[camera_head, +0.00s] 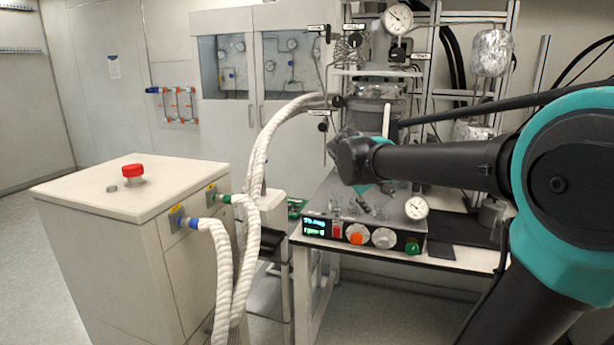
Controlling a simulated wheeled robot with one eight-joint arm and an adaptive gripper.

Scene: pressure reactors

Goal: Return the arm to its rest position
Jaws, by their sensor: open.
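My arm comes in from the right edge, a teal and black joint with a dark link reaching left across the bench. My gripper (368,205) hangs below the end of the arm, over the top of the control box. Its fingers are small and partly lost against the glassware behind them, and it holds nothing that I can make out.
A pressure reactor (374,112) with a gauge (398,18) stands behind my arm. A white cabinet (110,215) with a red button (133,171) stands at left. Thick white hoses (252,250) run from it towards the reactor. A round gauge (416,208) sits by the box. Floor at far left is clear.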

